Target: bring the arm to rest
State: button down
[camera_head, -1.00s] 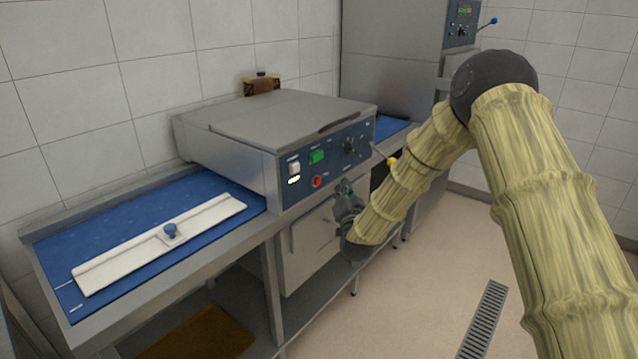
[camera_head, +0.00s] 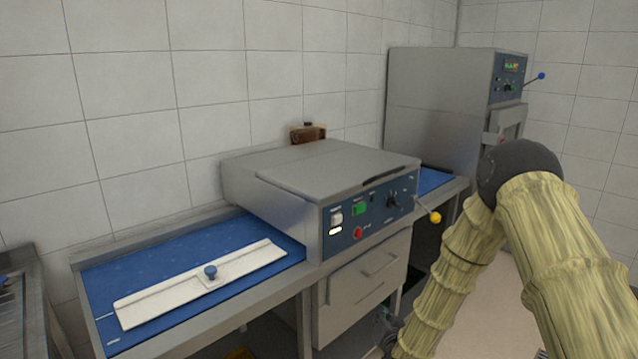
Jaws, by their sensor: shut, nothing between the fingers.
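My arm (camera_head: 560,255), in a pale ribbed cover with a dark elbow joint (camera_head: 520,170), fills the right side of the view. It bends at the elbow and its forearm slopes down to the left. My gripper (camera_head: 389,322) shows only in part at the bottom edge, low in front of the oven counter. It is shut and empty, and appears apart from the drawer front beside it.
A low deck oven (camera_head: 300,190) with a yellow-knobbed lever (camera_head: 434,217) stands on the counter. A white board with a blue knob (camera_head: 200,285) lies on the blue surface (camera_head: 105,290) at left. A taller oven (camera_head: 440,105) stands behind. Open floor (camera_head: 485,300) shows at right.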

jog(key=s+f+n+g, duration=0.1)
jog(key=s+f+g, duration=0.3)
jog(key=s+f, duration=0.6)
jog(key=s+f+n+g, duration=0.25)
jog(key=s+f, duration=0.45)
jog(key=s, duration=0.8)
jog(key=s+d+f+g, duration=0.1)
jog(key=s+g, duration=0.1)
jog(key=s, duration=0.7)
jog(key=s+d+f+n+g, duration=0.1)
jog(key=s+g, duration=0.2)
jog(key=s, duration=0.6)
jog(key=s+d+g+p, duration=0.1)
jog(key=s+d+g, duration=0.1)
jog(key=s, duration=0.7)
jog(key=shift+s+f+g+h, duration=0.2)
jog(key=shift+f+g+h, duration=0.15)
jog(key=shift+g, duration=0.2)
jog(key=shift+f, duration=0.1)
